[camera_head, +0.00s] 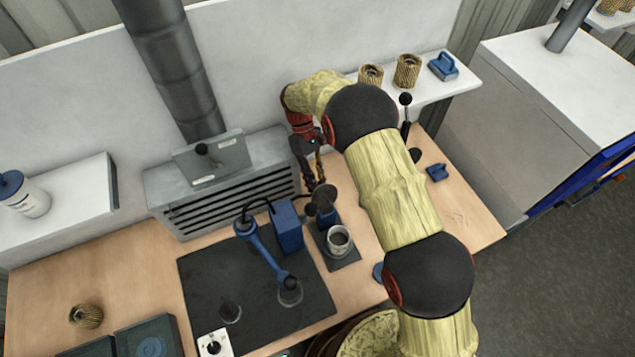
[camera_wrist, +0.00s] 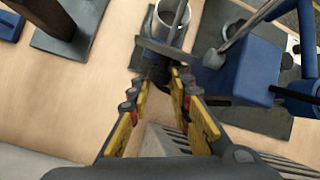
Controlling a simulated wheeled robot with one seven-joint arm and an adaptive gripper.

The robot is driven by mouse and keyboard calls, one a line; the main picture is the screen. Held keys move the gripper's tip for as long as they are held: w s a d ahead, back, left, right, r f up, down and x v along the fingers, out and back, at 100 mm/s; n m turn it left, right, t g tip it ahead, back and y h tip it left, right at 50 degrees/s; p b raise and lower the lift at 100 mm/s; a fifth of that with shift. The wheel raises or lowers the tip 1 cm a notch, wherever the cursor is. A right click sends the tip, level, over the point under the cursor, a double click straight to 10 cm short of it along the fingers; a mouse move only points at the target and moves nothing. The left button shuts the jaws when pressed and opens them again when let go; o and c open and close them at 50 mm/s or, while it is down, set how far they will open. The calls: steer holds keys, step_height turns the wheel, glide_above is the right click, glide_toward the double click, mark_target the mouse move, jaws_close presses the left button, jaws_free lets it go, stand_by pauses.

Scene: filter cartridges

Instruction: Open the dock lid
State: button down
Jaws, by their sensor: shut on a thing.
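The dock (camera_head: 338,240) is a small dark base with an open-topped grey metal cup and a blue post behind it. Its dark round lid (camera_head: 324,197) stands raised and tilted at the back of the cup, clear of the cup's mouth. My gripper (camera_head: 314,182) comes down from behind, with its fingertips at the lid. In the wrist view the lid (camera_wrist: 165,50) shows as a thin grey edge in front of the cup (camera_wrist: 170,20). My gripper (camera_wrist: 162,80) is shut on the lid there; the exact contact is partly hidden by the fingers.
A blue device with a hose and arm (camera_head: 265,245) stands on a dark mat (camera_head: 205,275) left of the dock. A slatted grey box (camera_head: 225,200) is behind. A black-knobbed lever (camera_head: 405,100) rises to the right. Filters (camera_head: 407,70) stand on the back shelf.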

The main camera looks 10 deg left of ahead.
steer(key=shift+w+d+f, duration=0.2)
steer(key=shift+f, duration=0.15)
steer(key=c, duration=2.1)
jaws_free()
steer(key=shift+o, duration=1.3)
steer(key=shift+w+f, duration=0.1)
steer(key=shift+w, duration=0.2)
steer(key=shift+o, duration=1.1)
steer(key=shift+s, duration=0.1)
steer(key=shift+a+r, duration=0.1)
steer(key=shift+r, duration=0.1)
step_height(320, 180, up, 10)
steer(key=shift+f, duration=0.1)
